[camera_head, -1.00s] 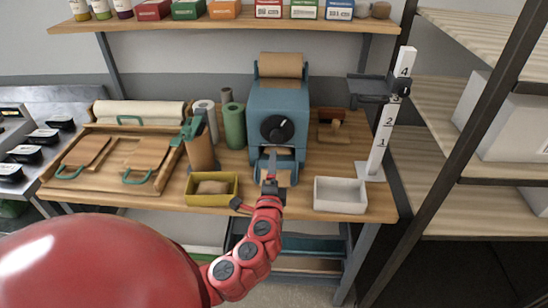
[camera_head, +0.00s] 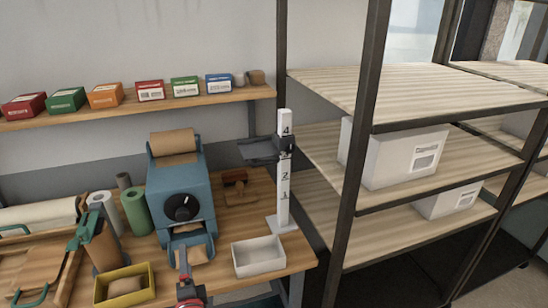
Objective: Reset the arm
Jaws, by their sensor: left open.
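My left gripper (camera_head: 183,258) is open, seen end-on at the bottom of the head view, with its red wrist below it. It is in front of the blue dispenser machine (camera_head: 180,186), which has a black dial. A brown paper piece (camera_head: 190,254) shows at the machine's lower opening, partly behind the gripper. I cannot tell whether the fingers touch it. Most of my left arm is below the picture. My right gripper is not in view.
A yellow bin (camera_head: 146,297) with a brown item stands left of the gripper, a white tray (camera_head: 258,256) right of it. A white numbered post (camera_head: 284,165) rises behind the tray. Shelving with white boxes (camera_head: 398,153) fills the right. Small coloured boxes line the wall shelf (camera_head: 140,106).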

